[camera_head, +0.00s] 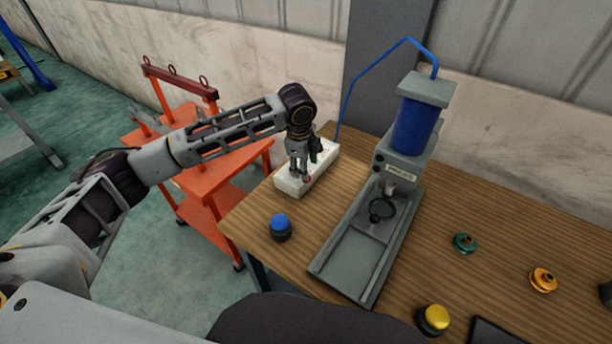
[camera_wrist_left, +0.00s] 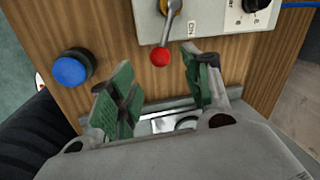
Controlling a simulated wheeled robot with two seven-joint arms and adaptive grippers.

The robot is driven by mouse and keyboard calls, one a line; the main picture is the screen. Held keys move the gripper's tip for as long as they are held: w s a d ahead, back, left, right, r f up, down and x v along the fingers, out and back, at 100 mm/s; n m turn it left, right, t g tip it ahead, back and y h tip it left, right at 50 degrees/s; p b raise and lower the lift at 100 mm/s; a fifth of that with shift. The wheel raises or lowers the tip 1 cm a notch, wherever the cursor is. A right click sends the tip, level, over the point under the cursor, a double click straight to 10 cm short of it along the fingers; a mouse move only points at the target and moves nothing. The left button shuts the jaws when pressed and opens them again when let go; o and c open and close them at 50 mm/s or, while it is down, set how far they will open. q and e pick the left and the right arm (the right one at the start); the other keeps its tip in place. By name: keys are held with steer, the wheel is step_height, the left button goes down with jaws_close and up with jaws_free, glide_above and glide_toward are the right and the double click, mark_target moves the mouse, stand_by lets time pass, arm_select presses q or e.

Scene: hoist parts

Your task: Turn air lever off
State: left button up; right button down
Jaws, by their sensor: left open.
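The air lever (camera_wrist_left: 170,27) is a metal arm with a red ball knob (camera_wrist_left: 160,56), mounted on a white box (camera_wrist_left: 215,22). The knob hangs over the box's near edge, close to a small label that appears to read "ON". In the head view the box (camera_head: 325,155) sits at the table's left end, partly hidden by my gripper. My left gripper (camera_head: 302,178) is above the box, pointing down. In the wrist view its green-padded fingers (camera_wrist_left: 165,72) are spread apart, with the knob between and just beyond the tips. My right gripper is not in view.
A black dial (camera_wrist_left: 250,12) is on the box. A blue button (camera_head: 281,224) stands left of the press (camera_head: 345,260) with its blue cylinder and air hose. A yellow button (camera_head: 433,318), green part (camera_head: 464,243) and orange part (camera_head: 542,280) lie right. An orange cart (camera_head: 210,185) stands left.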

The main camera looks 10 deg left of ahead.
arm_select(q)
steer(key=shift+w+d+f, duration=0.1)
steer(key=shift+w+f, duration=0.1)
steer(key=shift+f, duration=0.85)
steer(key=shift+w+a+f, duration=0.1)
steer(key=shift+w+f, duration=0.05)
steer(key=shift+f, duration=0.85)
steer(key=shift+w+d+f, duration=0.1)
steer(key=shift+w+f, duration=0.1)
steer(key=shift+f, duration=0.85)
